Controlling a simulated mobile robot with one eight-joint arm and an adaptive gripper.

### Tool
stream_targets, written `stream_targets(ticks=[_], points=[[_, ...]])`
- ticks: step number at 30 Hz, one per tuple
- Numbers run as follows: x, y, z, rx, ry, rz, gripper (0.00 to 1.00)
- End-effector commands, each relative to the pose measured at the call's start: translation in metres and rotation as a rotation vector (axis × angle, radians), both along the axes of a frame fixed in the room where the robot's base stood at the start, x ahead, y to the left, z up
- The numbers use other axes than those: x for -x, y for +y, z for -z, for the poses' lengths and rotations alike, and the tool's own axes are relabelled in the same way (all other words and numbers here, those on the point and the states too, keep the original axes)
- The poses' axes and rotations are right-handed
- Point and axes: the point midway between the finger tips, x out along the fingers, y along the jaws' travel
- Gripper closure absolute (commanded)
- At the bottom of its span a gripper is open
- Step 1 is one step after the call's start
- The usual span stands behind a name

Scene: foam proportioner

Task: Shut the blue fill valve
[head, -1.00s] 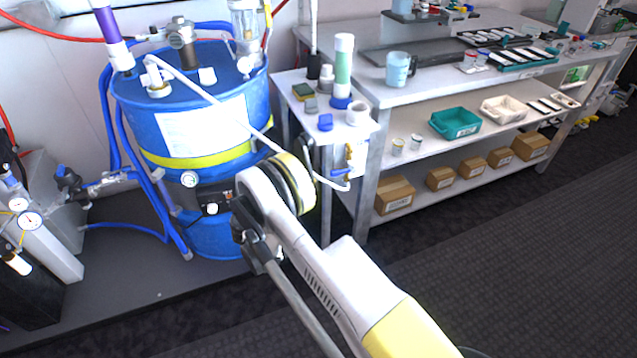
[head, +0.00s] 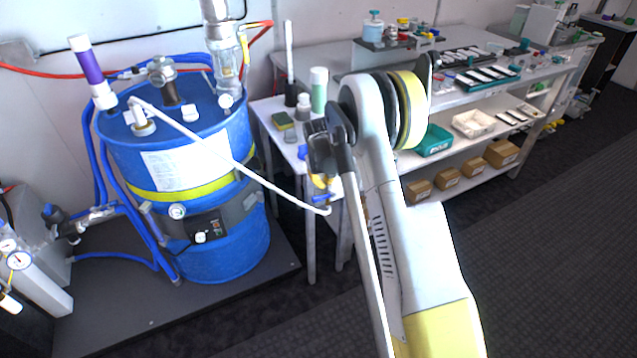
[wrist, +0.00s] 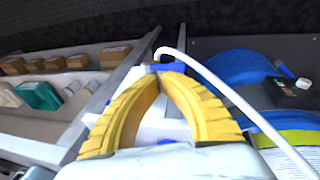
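The blue fill valve shows in the head view as a small blue handle (head: 328,198) by the lower end of a white hose, at the front of the small side table. In the wrist view a blue part of it (wrist: 169,67) sits just beyond my fingertips. My gripper (wrist: 161,78) has two curved yellow fingers whose tips come together, with a gap lower between them. Nothing shows held between them. In the head view my arm hides most of the gripper. Whether the tips touch the valve I cannot tell.
The white hose (head: 245,173) runs from the blue drum (head: 215,258) to the valve area. The small table (head: 268,104) carries bottles and a sponge. A grey workbench (head: 455,98) with shelves of boxes stands to the right. Dark carpet at the front right is clear.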

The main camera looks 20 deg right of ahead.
Motion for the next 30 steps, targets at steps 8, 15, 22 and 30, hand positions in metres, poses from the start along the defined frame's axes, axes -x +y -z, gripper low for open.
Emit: stream_targets(ticks=[8,15,22,30], points=[[-0.005,-0.009,-0.064,-0.252,-0.091,0.038,1.00],[-0.015,-0.006,-0.030,-0.257,-0.093,0.036,1.00],[-0.029,-0.003,0.019,-0.256,-0.092,0.036,1.00],[-0.033,0.001,0.061,-0.255,-0.092,0.037,1.00]])
